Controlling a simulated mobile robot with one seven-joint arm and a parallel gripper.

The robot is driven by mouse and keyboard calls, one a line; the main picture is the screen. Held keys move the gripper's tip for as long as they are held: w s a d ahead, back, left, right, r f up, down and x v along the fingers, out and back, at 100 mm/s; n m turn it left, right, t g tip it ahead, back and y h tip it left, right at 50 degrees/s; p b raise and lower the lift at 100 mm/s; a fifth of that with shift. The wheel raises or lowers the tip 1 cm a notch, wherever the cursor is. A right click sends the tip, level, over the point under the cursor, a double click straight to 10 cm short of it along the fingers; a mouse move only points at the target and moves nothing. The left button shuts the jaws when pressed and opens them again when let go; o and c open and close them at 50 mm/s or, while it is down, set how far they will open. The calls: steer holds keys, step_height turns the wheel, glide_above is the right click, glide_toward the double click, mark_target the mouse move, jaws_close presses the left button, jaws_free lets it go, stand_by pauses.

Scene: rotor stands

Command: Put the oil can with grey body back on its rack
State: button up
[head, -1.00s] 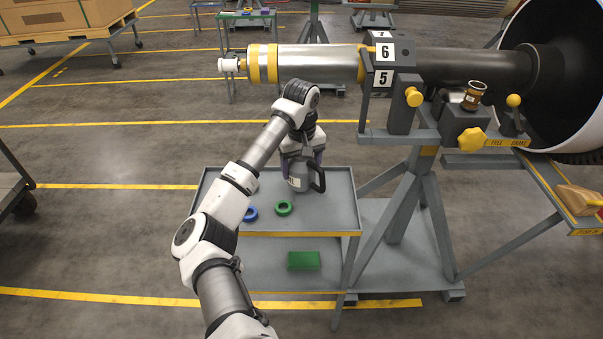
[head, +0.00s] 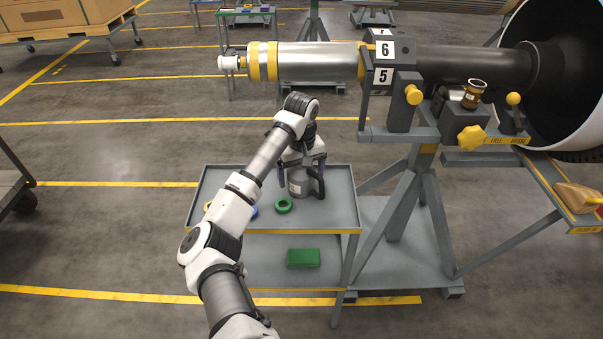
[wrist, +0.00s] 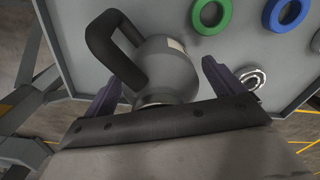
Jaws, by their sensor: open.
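The oil can with grey body (head: 299,184) has a dark loop handle on its right side and a pale label. It is over the top tray of the grey cart (head: 335,205), near the back, and looks upright on it. My gripper (head: 302,178) is open, pointing down, with one finger on each side of the can. In the wrist view the grey can (wrist: 172,66) lies between the two purple fingers of my gripper (wrist: 165,90), its black handle at upper left.
A green ring (head: 284,206) and a blue ring (wrist: 287,16) lie on the tray. A green box (head: 303,258) is on the lower shelf. The tray's front right is clear.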

steer(key=shift+r, duration=0.1)
step_height(320, 180, up, 12)
steer(key=shift+r+b, duration=0.1)
steer(key=shift+b, duration=1.15)
